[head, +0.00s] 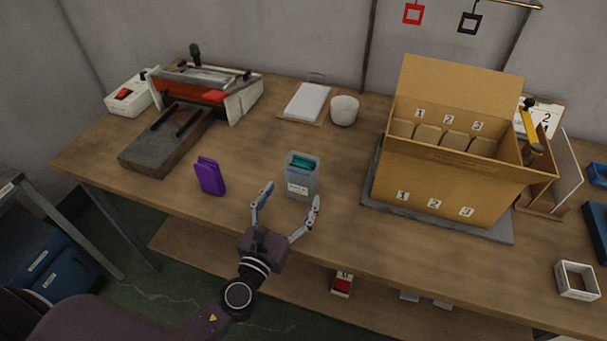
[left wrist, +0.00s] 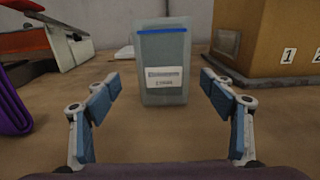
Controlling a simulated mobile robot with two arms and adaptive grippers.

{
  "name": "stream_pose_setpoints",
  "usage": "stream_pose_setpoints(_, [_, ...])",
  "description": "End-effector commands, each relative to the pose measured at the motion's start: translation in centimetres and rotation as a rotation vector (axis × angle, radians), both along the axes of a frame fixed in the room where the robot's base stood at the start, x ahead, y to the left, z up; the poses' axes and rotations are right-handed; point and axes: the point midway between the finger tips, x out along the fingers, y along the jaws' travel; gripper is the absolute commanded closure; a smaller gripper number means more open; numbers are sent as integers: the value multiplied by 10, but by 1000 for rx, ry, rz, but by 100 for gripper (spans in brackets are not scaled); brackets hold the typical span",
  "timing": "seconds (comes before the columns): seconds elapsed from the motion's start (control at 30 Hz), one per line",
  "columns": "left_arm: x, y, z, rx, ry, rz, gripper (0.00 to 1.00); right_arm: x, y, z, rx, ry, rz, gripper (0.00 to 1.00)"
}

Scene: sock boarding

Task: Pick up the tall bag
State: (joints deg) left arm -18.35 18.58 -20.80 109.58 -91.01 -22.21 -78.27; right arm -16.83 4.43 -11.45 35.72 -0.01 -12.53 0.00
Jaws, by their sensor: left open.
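A tall, translucent grey bag (head: 301,185) with a white label stands upright on the table, with teal material showing at its top. In the left wrist view the bag (left wrist: 164,105) is centred just ahead, its label facing me and a blue stripe near its top. My left gripper (head: 292,194) is open and empty at the near side of the bag. Its fingers (left wrist: 160,88) lie to the left and right of the bag, with a gap on each side. My right gripper is not in view.
A purple item (head: 209,176) stands left of the bag. An open cardboard box (head: 450,185) with numbered labels stands to the right on a grey mat (head: 492,231). A sealing machine (head: 240,100) and a white cup (head: 344,110) are further back. Bare tabletop surrounds the bag.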

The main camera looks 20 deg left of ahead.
Motion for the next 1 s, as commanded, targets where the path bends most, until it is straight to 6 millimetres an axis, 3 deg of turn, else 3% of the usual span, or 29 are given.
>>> stream_pose_setpoints(0.23, [32,-6,8,-1,-2,1,25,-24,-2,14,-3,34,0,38])
stream_pose_setpoints(0.43, [54,-8,5,0,-1,1,25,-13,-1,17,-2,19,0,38])
stream_pose_setpoints(0.7, [57,-8,4,0,0,0,25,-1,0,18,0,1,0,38])
stream_pose_setpoints(1.0, [57,-8,4,0,0,0,57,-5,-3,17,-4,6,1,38])
